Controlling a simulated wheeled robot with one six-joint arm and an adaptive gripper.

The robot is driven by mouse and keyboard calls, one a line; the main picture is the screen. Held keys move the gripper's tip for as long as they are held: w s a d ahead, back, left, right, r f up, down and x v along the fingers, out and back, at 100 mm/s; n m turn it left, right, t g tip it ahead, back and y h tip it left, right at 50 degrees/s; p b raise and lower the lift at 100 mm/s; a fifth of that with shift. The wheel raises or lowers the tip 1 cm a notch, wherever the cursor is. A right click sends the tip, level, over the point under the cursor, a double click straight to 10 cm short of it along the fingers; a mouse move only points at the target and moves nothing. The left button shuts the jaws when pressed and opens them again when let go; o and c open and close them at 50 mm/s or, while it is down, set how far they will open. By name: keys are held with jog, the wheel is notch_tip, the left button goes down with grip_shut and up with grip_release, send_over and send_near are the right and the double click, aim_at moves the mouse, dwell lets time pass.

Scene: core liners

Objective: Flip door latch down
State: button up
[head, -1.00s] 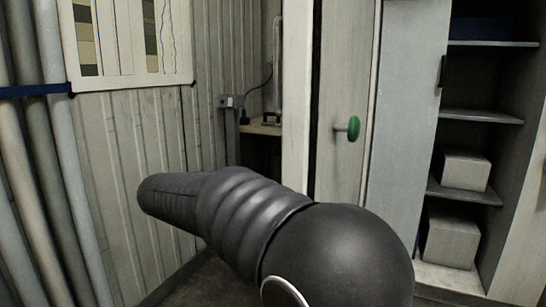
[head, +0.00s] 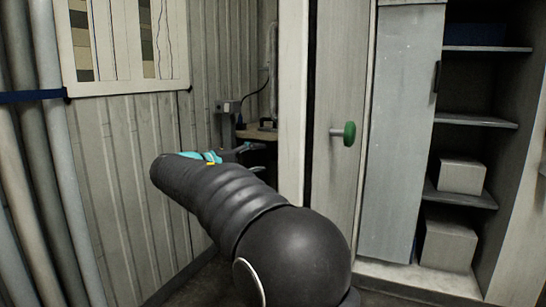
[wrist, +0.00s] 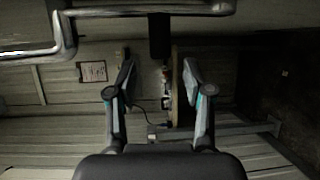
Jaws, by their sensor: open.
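A pale door panel (head: 338,60) stands right of centre in the head view. The green knob does not show in the wrist view.
A desk (head: 258,132) stands behind the gripper. A narrow dark gap runs along the door's left edge. Shelves (head: 480,120) with boxes (head: 462,176) are at right, pipes (head: 62,150) at left. The wrist view shows a metal tube (wrist: 150,10) and a clipboard (wrist: 93,71).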

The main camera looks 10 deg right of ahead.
aim_at(273, 156)
jog(key=shift+x, duration=2.8)
grip_shut()
